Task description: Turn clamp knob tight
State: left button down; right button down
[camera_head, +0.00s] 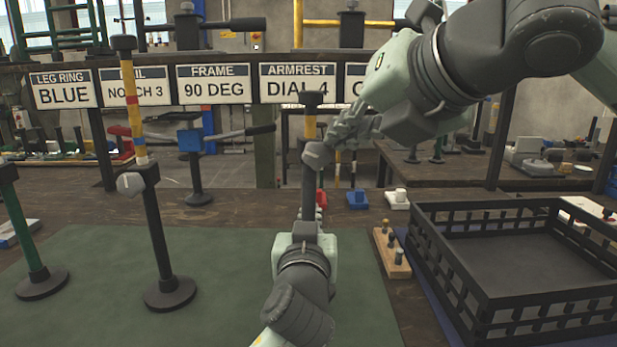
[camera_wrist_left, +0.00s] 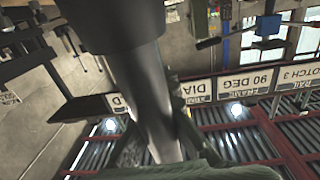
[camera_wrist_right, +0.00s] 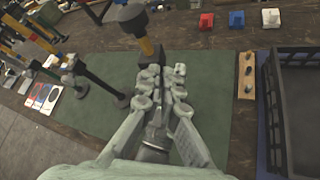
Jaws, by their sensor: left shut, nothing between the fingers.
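A dark upright post (camera_head: 308,190) with a yellow band and black cap stands at centre in the head view. A grey clamp knob (camera_head: 318,154) is on it, below the band. My right gripper (camera_head: 340,138) comes from the upper right, fingertips beside the knob; I cannot tell whether they touch it. In the right wrist view its fingers (camera_wrist_right: 164,76) are apart, with a yellow-banded post (camera_wrist_right: 145,46) just beyond them. My left gripper (camera_head: 304,228) is low in front of the post, shut and empty, its fingers mostly hidden. A dark shaft (camera_wrist_left: 145,80) fills its wrist view.
Another banded post (camera_head: 157,235) with a grey knob (camera_head: 130,184) and a green post (camera_head: 28,240) stand left on the green mat (camera_head: 220,270). A black crate (camera_head: 450,262) and wooden peg block (camera_head: 391,252) are at right. A sign rail (camera_head: 213,84) runs behind.

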jog(key=shift+d+f, duration=0.1)
jog(key=shift+f, duration=0.15)
jog(key=s+d+r, duration=0.1)
jog(key=s, duration=0.4)
jog(key=shift+s+d+r, duration=0.25)
jog(key=shift+s+d, duration=0.05)
jog(key=shift+s, duration=0.1)
jog(key=w+a, duration=0.3)
jog(key=w, duration=0.2)
jog(key=shift+w+a+r, duration=0.2)
jog(key=shift+a+r, duration=0.15)
jog(key=shift+a, duration=0.05)
dwell(0.5)
